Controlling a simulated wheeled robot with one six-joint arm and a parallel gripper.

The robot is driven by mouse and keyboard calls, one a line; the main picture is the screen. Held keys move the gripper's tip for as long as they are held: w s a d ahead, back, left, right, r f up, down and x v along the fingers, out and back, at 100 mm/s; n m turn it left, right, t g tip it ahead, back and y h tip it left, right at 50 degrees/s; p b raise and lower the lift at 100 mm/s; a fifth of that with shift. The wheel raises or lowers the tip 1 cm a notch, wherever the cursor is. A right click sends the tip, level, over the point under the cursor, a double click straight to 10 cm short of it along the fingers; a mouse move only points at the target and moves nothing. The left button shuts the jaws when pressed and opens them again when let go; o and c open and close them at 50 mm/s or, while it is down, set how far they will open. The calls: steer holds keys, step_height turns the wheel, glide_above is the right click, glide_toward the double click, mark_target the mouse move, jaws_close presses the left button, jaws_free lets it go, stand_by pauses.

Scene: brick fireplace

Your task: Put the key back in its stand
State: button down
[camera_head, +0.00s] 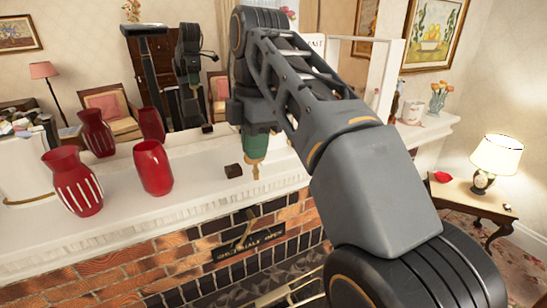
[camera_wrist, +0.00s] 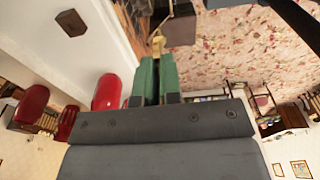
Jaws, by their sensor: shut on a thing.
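My gripper (camera_head: 256,150) has green fingers and points down in front of the mantel's edge. It is shut on a small brass key (camera_head: 256,172), which hangs below the fingertips. In the wrist view, the key (camera_wrist: 158,42) sticks out past the green fingers (camera_wrist: 156,75). A small dark brown block (camera_head: 233,171), which looks like the stand, sits on the white mantel just left of the key. It also shows in the wrist view (camera_wrist: 70,22), apart from the key. Any slot in the block is too small to make out.
A striped red vase (camera_head: 72,182) and a plain red vase (camera_head: 153,168) stand on the mantel (camera_head: 200,190) left of the block. A mirror behind reflects the vases and my arm. The brick fireplace (camera_head: 200,245) is below, with a dark sign (camera_head: 250,240).

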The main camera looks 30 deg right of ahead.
steer(key=w+f+p, duration=0.2)
steer(key=w+p, duration=0.2)
steer(key=w, duration=1.2)
steer(key=shift+f+p, duration=0.3)
steer(key=shift+p, duration=0.05)
steer(key=shift+f, duration=0.1)
steer(key=shift+f+b, duration=1.1)
steer(key=shift+f, duration=0.25)
steer(key=shift+a, duration=0.1)
steer(key=shift+w+r+p, duration=0.1)
steer(key=shift+w+p, duration=0.05)
steer(key=shift+p, duration=0.6)
stand_by(0.4)
steer(key=shift+f+b, duration=1)
steer(key=shift+f, duration=0.5)
stand_by(0.3)
steer(key=c, duration=0.7)
jaws_free()
steer(key=shift+c, duration=0.2)
